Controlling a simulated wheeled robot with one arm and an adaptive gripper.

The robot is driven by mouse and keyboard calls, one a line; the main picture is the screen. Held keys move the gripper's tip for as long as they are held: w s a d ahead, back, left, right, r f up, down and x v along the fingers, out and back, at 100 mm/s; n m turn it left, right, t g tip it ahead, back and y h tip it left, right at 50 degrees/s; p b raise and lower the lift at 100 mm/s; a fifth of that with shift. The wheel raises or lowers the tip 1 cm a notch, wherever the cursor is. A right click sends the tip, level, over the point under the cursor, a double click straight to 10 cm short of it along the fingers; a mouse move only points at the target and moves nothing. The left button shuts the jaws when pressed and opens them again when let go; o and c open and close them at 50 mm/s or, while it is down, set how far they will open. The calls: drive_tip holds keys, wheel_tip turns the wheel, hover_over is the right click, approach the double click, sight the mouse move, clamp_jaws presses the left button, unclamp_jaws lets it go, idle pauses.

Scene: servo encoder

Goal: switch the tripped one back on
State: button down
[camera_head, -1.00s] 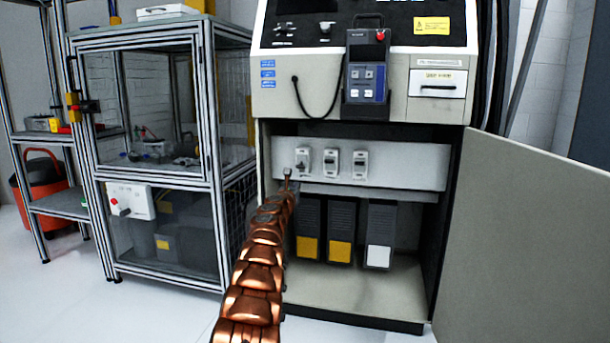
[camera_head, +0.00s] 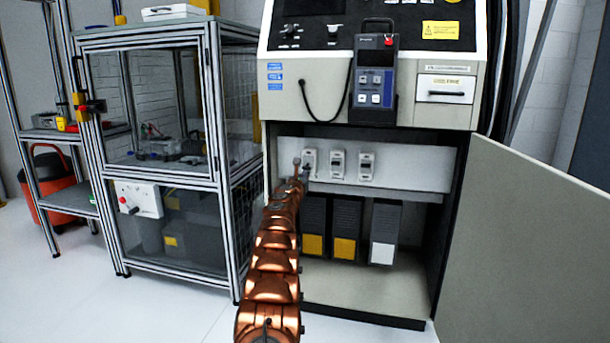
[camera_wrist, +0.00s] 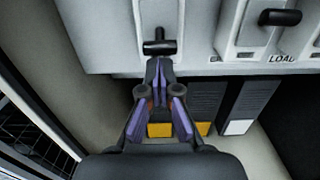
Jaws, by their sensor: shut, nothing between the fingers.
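Three white breaker switches sit in a row on the pale panel (camera_head: 420,168) inside the open cabinet: the left switch (camera_head: 310,158), the middle switch (camera_head: 337,164) and the right switch (camera_head: 366,167). In the wrist view the left switch's black lever (camera_wrist: 160,47) sits low. A neighbouring lever (camera_wrist: 280,17) sits higher on its switch. My gripper (camera_wrist: 160,68) is shut and empty, its fingertips just under the left lever; I cannot tell if they touch it. In the head view my gripper (camera_head: 303,174) partly covers the left switch.
Several dark modules stand below the panel, including one with a yellow patch (camera_head: 314,246) and one with a white patch (camera_head: 382,254). The open cabinet door (camera_head: 530,240) stands to the right. A handheld pendant (camera_head: 374,80) hangs above. A framed glass enclosure (camera_head: 160,110) stands left.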

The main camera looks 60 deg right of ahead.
drive_tip(key=shift+a+r+p, duration=0.1)
drive_tip(key=shift+r+p, duration=0.25)
drive_tip(key=shift+p, duration=0.8)
drive_tip(key=shift+f, duration=0.15)
drive_tip(key=shift+a+r+y+p, duration=0.15)
drive_tip(key=shift+y+p, duration=0.35)
drive_tip(key=shift+p, duration=1.45)
